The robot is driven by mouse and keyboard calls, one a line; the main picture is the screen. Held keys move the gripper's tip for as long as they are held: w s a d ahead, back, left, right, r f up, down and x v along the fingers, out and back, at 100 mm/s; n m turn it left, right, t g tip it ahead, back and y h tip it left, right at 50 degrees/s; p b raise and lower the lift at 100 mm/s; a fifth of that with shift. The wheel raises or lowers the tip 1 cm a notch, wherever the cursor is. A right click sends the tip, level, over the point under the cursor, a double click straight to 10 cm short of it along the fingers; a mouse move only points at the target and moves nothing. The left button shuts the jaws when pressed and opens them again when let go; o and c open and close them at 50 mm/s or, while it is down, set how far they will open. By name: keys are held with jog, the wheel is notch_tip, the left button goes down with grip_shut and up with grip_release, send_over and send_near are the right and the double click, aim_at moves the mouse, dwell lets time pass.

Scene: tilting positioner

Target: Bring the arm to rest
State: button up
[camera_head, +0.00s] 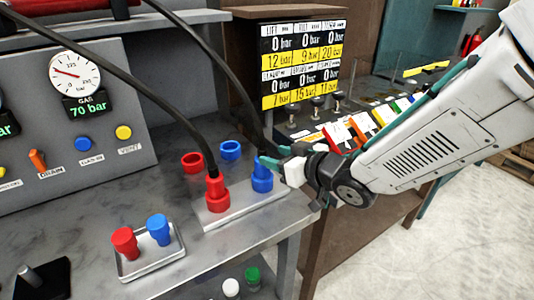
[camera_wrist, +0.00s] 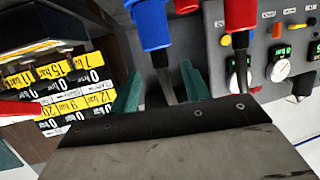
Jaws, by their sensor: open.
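My gripper (camera_head: 276,160) reaches in from the right, at the end of my white arm, and is beside the blue hose connector (camera_head: 262,178). In the wrist view the teal fingers of my gripper (camera_wrist: 161,68) stand apart. The blue connector (camera_wrist: 151,24) shows just beyond the fingertips, and its dark hose runs down between the fingers; I cannot tell if a finger touches it. The red hose connector (camera_head: 216,192) stands upright beside the blue one on a light plate (camera_head: 238,209). It also shows in the wrist view (camera_wrist: 240,14).
A grey gauge panel (camera_head: 75,125) stands at the left. A small tray (camera_head: 150,260) holds a red and a blue cap. A pressure display (camera_head: 301,62) and a bench with coloured parts (camera_head: 365,124) stand behind my arm. Dark hoses arch overhead. Open floor (camera_head: 440,240) lies at the lower right.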

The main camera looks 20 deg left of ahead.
jog(key=shift+v, duration=1.1)
jog(key=d+f+h, duration=0.1)
jog(key=f, duration=0.1)
jog(key=d+f+h, duration=0.2)
jog(key=d+f+m+h, duration=0.1)
jog(key=shift+w+d+f+h, duration=0.3)
jog(key=shift+w+f, duration=0.05)
jog(key=shift+f, duration=0.05)
jog(key=d+h, duration=0.1)
jog(key=d, duration=0.1)
jog(key=d+f+m+h, duration=0.1)
jog(key=d, duration=0.1)
jog(key=s+d+r+m+g+h, duration=0.35)
jog(key=s+d, duration=0.25)
jog(key=d, duration=0.5)
jog(key=s+d+r+m+g+h, duration=0.2)
jog(key=s+d+m+h, duration=0.3)
jog(key=d, duration=0.7)
jog(key=s+d+r+m+y, duration=0.1)
jog(key=s+d+r, duration=0.2)
jog(key=s, duration=0.3)
jog(key=s+d+r+y, duration=0.1)
jog(key=s+d+r, duration=0.2)
jog(key=s, duration=0.3)
jog(key=shift+d+r+m, duration=0.3)
jog(key=shift+r+m, duration=0.05)
jog(key=shift+r, duration=0.4)
